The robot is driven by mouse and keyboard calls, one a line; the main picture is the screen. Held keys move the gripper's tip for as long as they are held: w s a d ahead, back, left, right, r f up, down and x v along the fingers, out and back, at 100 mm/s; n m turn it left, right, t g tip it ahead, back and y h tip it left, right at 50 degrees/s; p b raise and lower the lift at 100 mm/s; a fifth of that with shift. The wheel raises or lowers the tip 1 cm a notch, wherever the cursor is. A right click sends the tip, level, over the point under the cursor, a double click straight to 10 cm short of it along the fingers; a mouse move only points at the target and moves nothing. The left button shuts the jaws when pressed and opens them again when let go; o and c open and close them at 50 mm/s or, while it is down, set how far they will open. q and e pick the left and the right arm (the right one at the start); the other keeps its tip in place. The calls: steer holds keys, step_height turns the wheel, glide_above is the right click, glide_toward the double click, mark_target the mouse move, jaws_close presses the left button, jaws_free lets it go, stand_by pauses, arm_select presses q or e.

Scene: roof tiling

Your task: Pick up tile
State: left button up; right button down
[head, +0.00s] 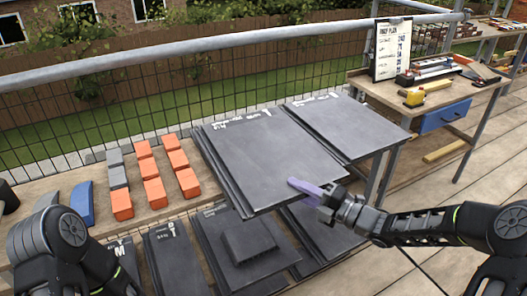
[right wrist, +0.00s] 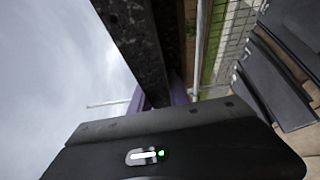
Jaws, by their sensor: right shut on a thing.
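A large dark grey slate tile (head: 262,160) with white writing at its far edge lies at the middle of the head view, on the top tier above the bench. My right gripper (head: 308,190), with purple fingers, is at its near right edge and shut on it. In the right wrist view, a dark speckled slab (right wrist: 130,40) runs down to the purple fingers (right wrist: 180,96); the contact itself is mostly hidden. A second large tile (head: 345,125) lies to the right. My left arm shows at the lower left, with its gripper out of view.
Orange blocks (head: 154,192) and grey blocks (head: 117,175) stand left of the tile. More dark tiles (head: 174,258) lie on the lower tier. A metal rail (head: 200,53) with mesh runs behind. A workbench (head: 440,112) with a blue drawer and tools stands at the right.

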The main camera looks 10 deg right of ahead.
steer(key=shift+r+p, duration=0.45)
steer(key=shift+r, duration=4.7)
steer(key=c, duration=1.8)
jaws_free()
jaws_close()
